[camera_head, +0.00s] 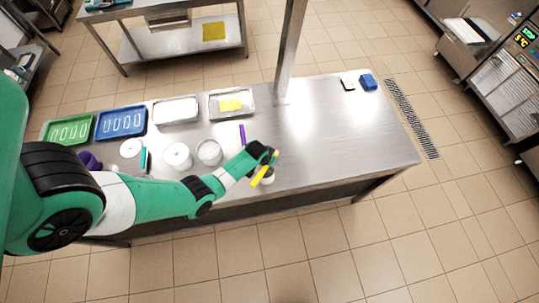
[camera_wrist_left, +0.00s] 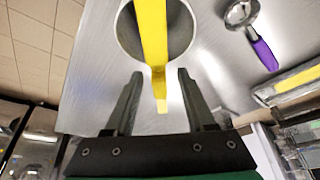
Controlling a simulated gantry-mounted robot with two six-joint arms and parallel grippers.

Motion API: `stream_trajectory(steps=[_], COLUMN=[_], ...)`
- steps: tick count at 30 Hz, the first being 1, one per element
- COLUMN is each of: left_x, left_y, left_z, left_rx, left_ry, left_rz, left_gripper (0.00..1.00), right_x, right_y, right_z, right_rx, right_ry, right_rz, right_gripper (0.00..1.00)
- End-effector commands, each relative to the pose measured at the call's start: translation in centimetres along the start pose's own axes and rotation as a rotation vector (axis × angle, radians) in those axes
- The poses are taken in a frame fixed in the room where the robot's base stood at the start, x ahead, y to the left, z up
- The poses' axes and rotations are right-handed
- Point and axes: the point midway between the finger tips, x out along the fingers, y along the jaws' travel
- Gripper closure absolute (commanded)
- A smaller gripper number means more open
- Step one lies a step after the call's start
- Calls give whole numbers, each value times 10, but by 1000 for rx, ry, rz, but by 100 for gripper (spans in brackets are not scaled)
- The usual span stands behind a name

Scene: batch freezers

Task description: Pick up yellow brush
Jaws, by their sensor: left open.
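The yellow brush (camera_head: 259,176) leans in a small round container (camera_head: 269,180) near the front edge of the steel table. In the left wrist view its yellow handle (camera_wrist_left: 153,40) comes up out of the round container (camera_wrist_left: 181,38) toward my gripper; its lower end is hidden. My left gripper (camera_wrist_left: 157,90) is open, with one finger on each side of the handle's end in the picture. The fingers do not appear to touch it. In the head view my left gripper (camera_head: 271,157) is right beside the handle. My right gripper is not in view.
A purple-handled scoop (camera_head: 242,134) lies just behind. White tubs (camera_head: 178,157) stand to the left. A green tray (camera_head: 65,133), a blue tray (camera_head: 121,122) and metal trays (camera_head: 212,104) line the back. The table's right half is mostly clear, with a blue item (camera_head: 368,82) at its far corner.

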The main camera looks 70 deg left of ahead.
Motion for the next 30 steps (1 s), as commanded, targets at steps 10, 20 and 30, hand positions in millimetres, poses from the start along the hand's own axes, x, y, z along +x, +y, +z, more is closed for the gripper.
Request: stream_trajectory(steps=[10,20,30], left_x=[0,0,-2], left_y=[0,0,0], left_z=[-1,-1,-1], left_rx=[0,0,0], left_ry=[0,0,1], left_rz=[0,0,1], left_gripper=[67,100,100], right_x=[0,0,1], right_y=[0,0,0], right_z=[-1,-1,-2], right_rx=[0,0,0], right_ry=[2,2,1], right_rz=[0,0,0], right_gripper=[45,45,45])
